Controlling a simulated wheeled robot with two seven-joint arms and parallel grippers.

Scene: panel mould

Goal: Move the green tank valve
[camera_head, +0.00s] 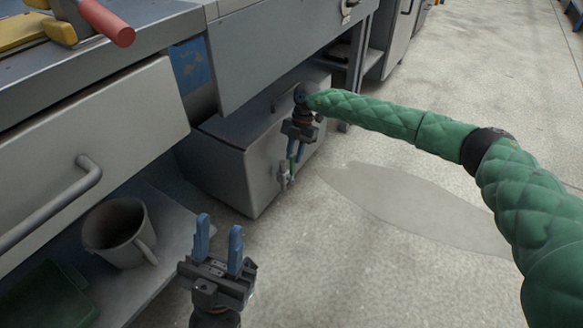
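The green tank valve (291,168) is small and sits on the front of a grey tank (222,165) under the workbench, above a metal fitting. My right gripper (297,156), at the end of the green-sleeved arm, points down at the valve. Its blue fingers are right at the green part. Whether they touch or clasp it is too small to tell. My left gripper (219,235) is in the lower middle, its two blue fingers apart and pointing up, with nothing between them. It is well apart from the valve.
A grey mug (119,232) stands on a low shelf (170,222) left of my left gripper, with a dark green box (45,300) beside it. A drawer with a handle (88,172) juts out at left. The concrete floor (350,270) is open, with a damp-looking patch (405,200).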

